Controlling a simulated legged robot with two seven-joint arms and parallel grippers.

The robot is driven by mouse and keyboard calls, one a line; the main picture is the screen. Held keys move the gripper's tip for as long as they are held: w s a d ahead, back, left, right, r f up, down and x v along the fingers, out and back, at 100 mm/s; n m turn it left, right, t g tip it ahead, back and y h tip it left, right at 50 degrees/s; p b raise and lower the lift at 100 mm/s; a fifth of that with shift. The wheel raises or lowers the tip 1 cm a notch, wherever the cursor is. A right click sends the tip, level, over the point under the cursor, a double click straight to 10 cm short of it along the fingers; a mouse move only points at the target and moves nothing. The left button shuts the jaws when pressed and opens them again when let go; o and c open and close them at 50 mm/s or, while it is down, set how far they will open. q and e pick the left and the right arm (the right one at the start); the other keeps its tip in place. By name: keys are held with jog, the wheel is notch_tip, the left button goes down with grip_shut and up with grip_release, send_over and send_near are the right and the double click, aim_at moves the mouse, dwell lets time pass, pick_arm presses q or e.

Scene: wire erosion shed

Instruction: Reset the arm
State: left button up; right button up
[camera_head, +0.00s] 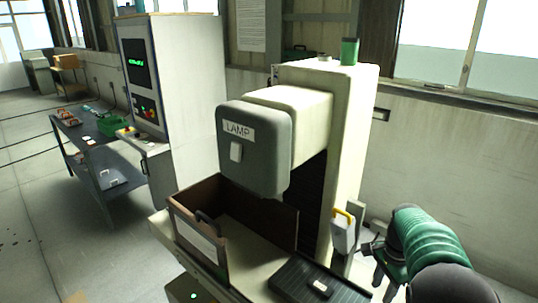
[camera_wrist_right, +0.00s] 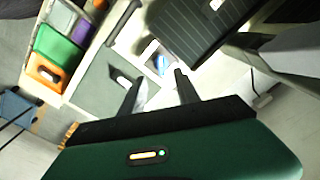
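My right arm enters the head view at the lower right, with a green sleeve and dark joints. My right gripper (camera_head: 383,284) points down beside the machine's front right corner. In the right wrist view its two dark fingers (camera_wrist_right: 157,88) stand apart with nothing visible held between them. Below the fingers are pale surfaces and a small blue-and-white item (camera_wrist_right: 158,64), which I cannot identify. My left arm and left gripper are not in view.
The cream machine with a grey LAMP head (camera_head: 255,150) stands close to my right arm. A brown open-topped box (camera_head: 186,217) and a dark ribbed plate (camera_head: 290,275) are at its front. A control cabinet (camera_head: 185,90) and grey bench (camera_head: 95,160) stand left. Floor is clear at left.

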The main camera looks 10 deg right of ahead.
pick_arm(q)
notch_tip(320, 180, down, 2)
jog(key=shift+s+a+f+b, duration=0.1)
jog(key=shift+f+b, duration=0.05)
jog(key=shift+b, duration=0.85)
pick_arm(e)
jog(key=s+a+f+n+t, duration=0.1)
jog(key=s+a+f+n, duration=0.3)
jog(key=s+a+n, duration=0.3)
jog(key=s+a+f+n+t, duration=0.1)
jog(key=s+a+f+n, duration=0.3)
jog(key=s+a+n, duration=0.4)
jog(key=a+n, duration=0.2)
jog(key=a, duration=0.3)
jog(key=shift+a, duration=0.15)
jog(key=shift+f, duration=0.15)
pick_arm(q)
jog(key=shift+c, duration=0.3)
